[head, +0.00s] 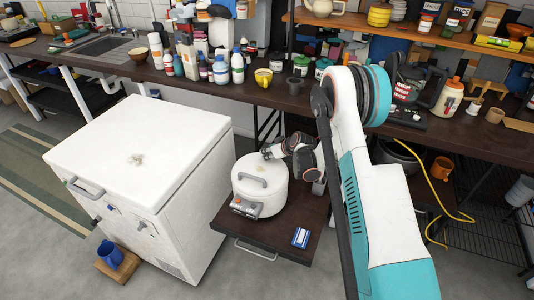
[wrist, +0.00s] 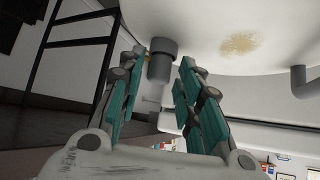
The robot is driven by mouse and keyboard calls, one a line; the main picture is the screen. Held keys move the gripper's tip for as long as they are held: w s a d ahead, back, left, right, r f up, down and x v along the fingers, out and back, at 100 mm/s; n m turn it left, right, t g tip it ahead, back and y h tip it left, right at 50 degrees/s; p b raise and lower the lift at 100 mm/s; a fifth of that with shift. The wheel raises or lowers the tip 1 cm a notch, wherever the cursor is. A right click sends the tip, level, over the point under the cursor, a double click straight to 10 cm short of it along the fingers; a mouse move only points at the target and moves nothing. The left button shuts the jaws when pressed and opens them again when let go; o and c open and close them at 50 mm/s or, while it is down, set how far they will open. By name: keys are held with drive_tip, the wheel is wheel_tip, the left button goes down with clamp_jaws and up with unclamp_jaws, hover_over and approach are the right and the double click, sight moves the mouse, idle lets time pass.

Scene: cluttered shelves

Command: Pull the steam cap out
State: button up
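The steam cap (wrist: 162,62) is a small dark grey cylinder on the white lid of the round cooker (head: 262,205); the lid also shows in the wrist view (wrist: 225,30). In the wrist view my gripper (wrist: 160,82) is open, with one teal-padded finger on each side of the cap. Gaps show between the pads and the cap, and nothing is held. In the head view my gripper (head: 271,152) is at the far edge of the lid, and the cap cannot be made out there.
The cooker stands on a dark pull-out shelf (head: 245,246) with a blue box (head: 301,238) in front. A grey lid handle (head: 252,180) is near my gripper. A white chest (head: 150,150) stands at left. The counter (head: 285,93) behind is crowded with bottles and cups.

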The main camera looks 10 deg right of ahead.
drive_tip(key=shift+c, duration=0.4)
clamp_jaws()
drive_tip(key=shift+r, duration=0.2)
drive_tip(key=shift+r+p, duration=1)
drive_tip(key=shift+r, duration=1.3)
